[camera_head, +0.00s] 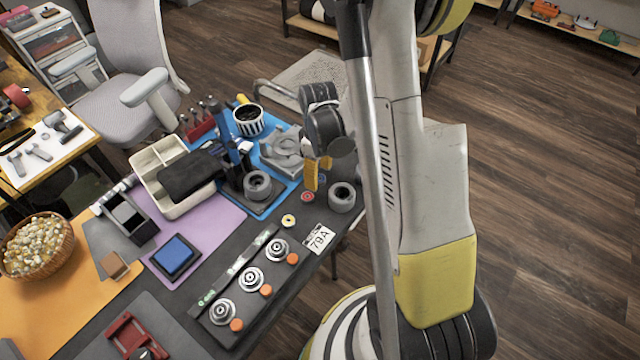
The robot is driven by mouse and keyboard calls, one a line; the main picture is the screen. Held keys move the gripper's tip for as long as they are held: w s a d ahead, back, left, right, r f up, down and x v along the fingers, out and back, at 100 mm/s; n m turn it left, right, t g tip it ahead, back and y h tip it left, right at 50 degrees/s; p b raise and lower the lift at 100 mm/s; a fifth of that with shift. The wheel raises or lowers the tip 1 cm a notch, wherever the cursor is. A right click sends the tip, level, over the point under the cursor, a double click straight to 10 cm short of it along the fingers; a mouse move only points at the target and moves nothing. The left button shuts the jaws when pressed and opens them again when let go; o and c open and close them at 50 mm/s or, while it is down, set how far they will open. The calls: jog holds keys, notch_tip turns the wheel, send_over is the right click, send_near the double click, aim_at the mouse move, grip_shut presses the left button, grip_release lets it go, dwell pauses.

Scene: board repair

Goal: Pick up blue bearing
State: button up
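My gripper (314,177), with yellow fingers below a dark wrist, hangs over the far right part of the dark workbench. A small red bearing (308,197) lies just below the fingertips, and a cream-yellow bearing (288,220) lies nearer. A small bluish ring (321,178), perhaps the blue bearing, shows partly behind the fingers. The fingers overlap from this angle, so I cannot tell how far apart they are or whether they touch the ring.
Grey cylindrical parts (342,197) and (257,185) stand close on either side of the gripper. A plate marked 79A (319,239) lies in front. A strip with silver hubs (250,278) and orange discs is nearer. A cream bin (160,205) stands left.

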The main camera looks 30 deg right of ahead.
jog(key=shift+f, duration=0.8)
jog(key=shift+r, duration=0.1)
grip_shut()
jog(key=shift+r, duration=0.1)
